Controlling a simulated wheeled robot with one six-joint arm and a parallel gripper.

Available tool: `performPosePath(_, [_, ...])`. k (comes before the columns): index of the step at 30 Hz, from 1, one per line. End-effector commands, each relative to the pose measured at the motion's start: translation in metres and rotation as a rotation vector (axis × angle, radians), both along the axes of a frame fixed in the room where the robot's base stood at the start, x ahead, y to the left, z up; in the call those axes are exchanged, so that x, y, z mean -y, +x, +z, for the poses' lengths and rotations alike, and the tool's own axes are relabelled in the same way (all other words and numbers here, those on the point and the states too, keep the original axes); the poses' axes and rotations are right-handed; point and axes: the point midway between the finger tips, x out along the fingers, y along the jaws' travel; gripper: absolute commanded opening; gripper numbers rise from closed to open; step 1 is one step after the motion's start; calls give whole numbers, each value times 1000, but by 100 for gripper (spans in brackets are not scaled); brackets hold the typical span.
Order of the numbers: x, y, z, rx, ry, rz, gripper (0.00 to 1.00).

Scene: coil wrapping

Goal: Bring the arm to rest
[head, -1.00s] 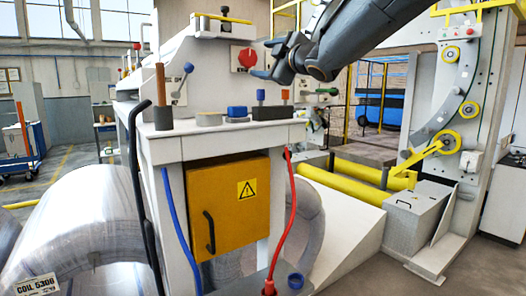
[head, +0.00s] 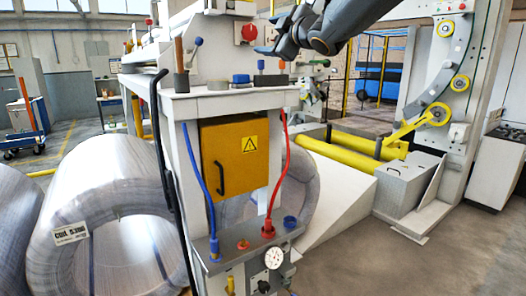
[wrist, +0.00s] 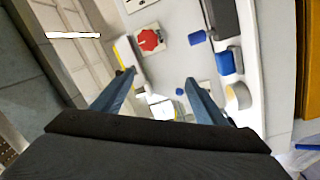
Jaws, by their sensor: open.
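My gripper (head: 268,48) is at the top of the head view, at the end of my dark arm. It is above the right part of a white bench (head: 190,108) and seems to hold nothing. In the wrist view my gripper (wrist: 155,88) shows two blue fingers spread wide apart with nothing between them. A red knob (head: 249,33) on a white panel is just left of and above the fingers in the head view. The same red knob (wrist: 150,40) is in the wrist view beyond the fingertips.
On the bench are a blue block (head: 241,80), a grey disc (head: 218,84) and a brown upright handle (head: 180,62). A yellow cabinet door (head: 235,155) is below. Large wire coils (head: 110,215) stand left. Yellow rollers (head: 345,163) and a white machine column (head: 470,60) stand right.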

Motion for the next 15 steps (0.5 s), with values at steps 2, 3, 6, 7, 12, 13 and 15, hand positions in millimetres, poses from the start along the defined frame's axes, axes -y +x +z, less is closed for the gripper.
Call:
performPosePath(2, [7, 1, -13, -36, 14, -23, 66])
performPosePath(3, [9, 1, -20, -52, 22, -33, 66])
performPosePath(6, [20, 2, -39, -104, 44, -69, 66])
performPosePath(7, [23, 2, -46, -121, 51, -80, 66])
performPosePath(12, [48, -1, -93, -243, 100, -166, 66])
performPosePath(13, [53, -3, -104, -270, 112, -184, 66])
performPosePath(15, [66, -8, -130, -337, 137, -231, 66])
